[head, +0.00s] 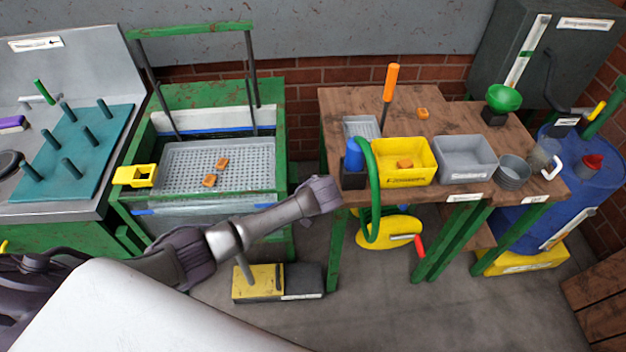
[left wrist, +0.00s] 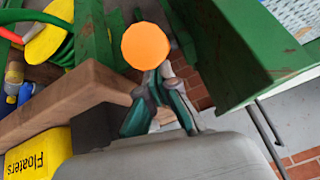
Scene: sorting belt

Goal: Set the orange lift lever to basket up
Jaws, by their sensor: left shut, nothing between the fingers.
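In the left wrist view a round orange knob (left wrist: 146,45) shows end-on, just past my left gripper's fingertips (left wrist: 157,82), between the brown table edge and the green tank frame. The fingers are shut and empty; I cannot tell whether they touch the knob. The knob's shaft is hidden. In the head view my left arm's wrist (head: 325,190) lies in front of the gap between tank and table, and the fingers are hidden. An orange-handled rod (head: 391,82) stands upright at the table. The perforated basket (head: 250,170), holding orange pieces, sits in the green-framed tank (head: 180,97). My right gripper is not in view.
The wooden table (head: 345,100) carries a yellow Floaters bin (head: 420,174), a grey bin (head: 466,161) and a blue bottle (head: 354,155) beside a green hose (head: 374,200). A yellow and black pedal box (head: 258,283) is on the floor below my arm.

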